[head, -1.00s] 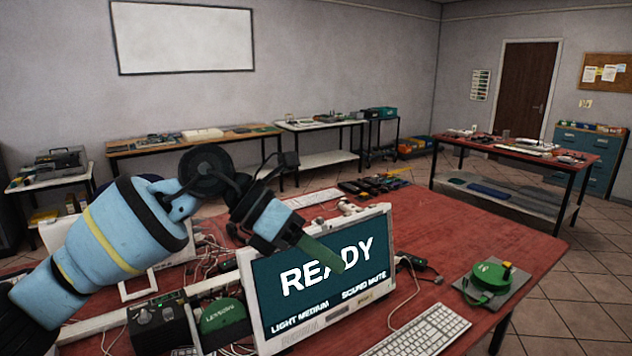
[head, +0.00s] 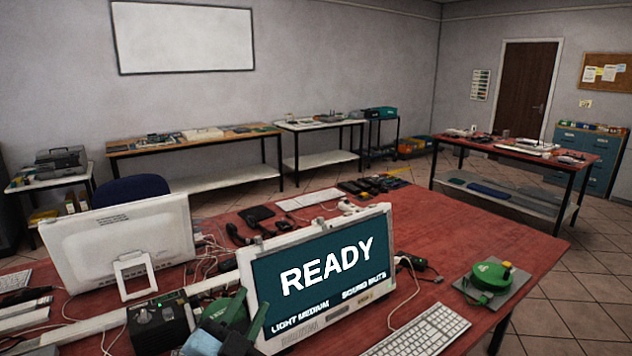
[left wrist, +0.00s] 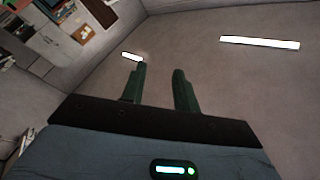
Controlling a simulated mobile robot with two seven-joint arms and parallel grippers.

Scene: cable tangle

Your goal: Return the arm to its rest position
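My left gripper (head: 252,300) is low in the head view, in front of the left side of the monitor (head: 322,272) that reads READY. Its green fingers point upward. In the left wrist view the two fingers (left wrist: 160,75) stand apart with nothing between them, with wall and ceiling lights beyond. Most of my left arm is out of the head view. My right gripper is in neither view.
The red table (head: 480,235) holds a keyboard (head: 420,332), a green cable reel (head: 490,276), a second monitor (head: 120,240) seen from behind, a black box (head: 160,322) and loose cables. The table's right part is largely clear.

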